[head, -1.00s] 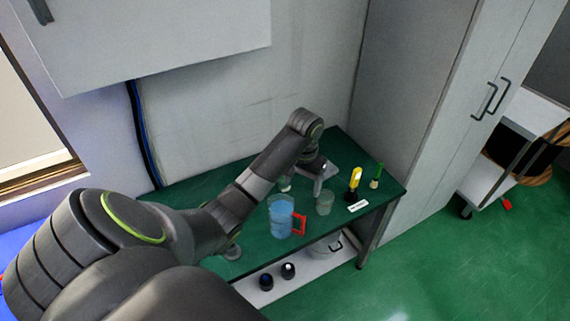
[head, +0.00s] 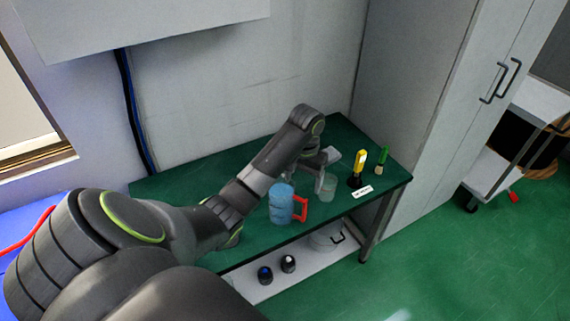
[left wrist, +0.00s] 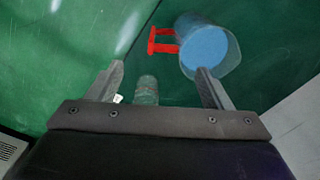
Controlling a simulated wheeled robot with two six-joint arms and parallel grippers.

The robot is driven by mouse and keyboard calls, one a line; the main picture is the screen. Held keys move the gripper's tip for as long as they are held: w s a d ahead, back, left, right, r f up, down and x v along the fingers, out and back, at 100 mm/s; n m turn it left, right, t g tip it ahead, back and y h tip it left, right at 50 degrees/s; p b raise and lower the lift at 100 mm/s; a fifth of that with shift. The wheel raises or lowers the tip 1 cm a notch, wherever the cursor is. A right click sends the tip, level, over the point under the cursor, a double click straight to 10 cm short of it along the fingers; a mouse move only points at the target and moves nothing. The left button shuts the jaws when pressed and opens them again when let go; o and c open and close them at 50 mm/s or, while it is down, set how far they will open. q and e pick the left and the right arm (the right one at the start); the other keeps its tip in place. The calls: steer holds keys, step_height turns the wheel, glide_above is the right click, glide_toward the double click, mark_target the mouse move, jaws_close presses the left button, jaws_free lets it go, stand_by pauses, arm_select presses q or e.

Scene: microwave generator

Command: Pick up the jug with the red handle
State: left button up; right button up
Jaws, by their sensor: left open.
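The blue jug with the red handle (head: 281,204) stands upright on the green table (head: 255,237), with its handle toward the right in the head view. In the left wrist view the jug (left wrist: 205,48) is beyond my fingertips at the upper right, and its red handle points left. My left gripper (left wrist: 160,75) is open and empty, with fingers spread. In the head view my left gripper (head: 322,163) is above the table, behind and to the right of the jug. My right gripper is not in view.
A clear glass beaker (head: 327,187) stands right of the jug, close to my left gripper. A yellow-and-black tool (head: 357,168) and a green-topped item (head: 382,160) stand further right. Tall grey cabinets (head: 420,90) border the table's right end. Small dark items sit on the lower shelf.

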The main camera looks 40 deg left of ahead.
mark_target(300, 198)
arm_select(q)
steer(key=shift+a+f+b, duration=0.15)
steer(key=shift+f+b, duration=2.1)
steer(key=shift+f, duration=0.45)
step_height(300, 198, down, 3)
steer(key=shift+s+a+r+b, duration=0.1)
steer(key=shift+a+r+b, duration=0.05)
steer(key=shift+b, duration=0.75)
steer(key=shift+f, duration=0.4)
steer(key=shift+c, duration=0.3)
steer(key=shift+r, duration=0.1)
jaws_close()
